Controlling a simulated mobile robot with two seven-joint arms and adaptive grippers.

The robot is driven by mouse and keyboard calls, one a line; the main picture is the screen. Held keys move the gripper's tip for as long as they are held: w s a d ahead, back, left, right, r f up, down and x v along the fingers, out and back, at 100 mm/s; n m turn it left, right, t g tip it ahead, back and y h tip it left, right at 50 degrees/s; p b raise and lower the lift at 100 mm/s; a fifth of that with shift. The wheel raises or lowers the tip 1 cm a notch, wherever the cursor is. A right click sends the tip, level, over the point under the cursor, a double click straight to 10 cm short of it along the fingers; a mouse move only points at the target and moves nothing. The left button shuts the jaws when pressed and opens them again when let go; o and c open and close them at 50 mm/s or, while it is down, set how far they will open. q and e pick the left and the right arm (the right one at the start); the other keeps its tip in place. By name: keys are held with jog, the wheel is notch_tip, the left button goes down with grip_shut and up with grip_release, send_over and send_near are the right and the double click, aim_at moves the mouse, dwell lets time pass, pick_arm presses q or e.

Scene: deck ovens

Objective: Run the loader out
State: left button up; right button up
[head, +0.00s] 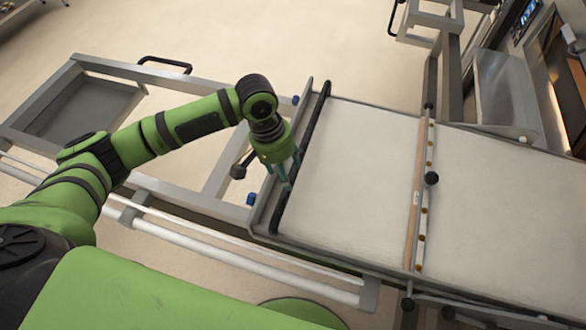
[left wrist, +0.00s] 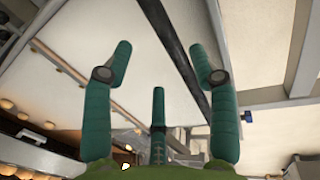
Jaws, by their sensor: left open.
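The loader is a long metal-framed bed with a pale cloth belt (head: 352,150). A black bar (head: 312,128) lies across its left end, and a wooden strip (head: 413,205) with brass-coloured studs crosses the belt further right. My left gripper (head: 288,174) points down beside the black bar, at the loader's left end. In the left wrist view the teal fingers of my left gripper (left wrist: 160,62) are spread and empty. The black bar (left wrist: 178,45) passes between the two outer fingers in that view; I cannot tell whether any finger touches it. My right gripper is not in view.
A steel frame with a grey tray (head: 80,108) stands left of the belt, with a white rail (head: 240,262) along the near side. An oven front (head: 555,75) is at the upper right. Several round buns (left wrist: 22,113) show in the left wrist view. Open floor (head: 260,40) lies behind.

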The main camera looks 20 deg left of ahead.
pick_arm(q)
jog(key=x, duration=0.5)
jog(key=shift+f, duration=0.8)
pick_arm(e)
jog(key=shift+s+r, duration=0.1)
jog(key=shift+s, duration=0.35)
pick_arm(q)
grip_shut()
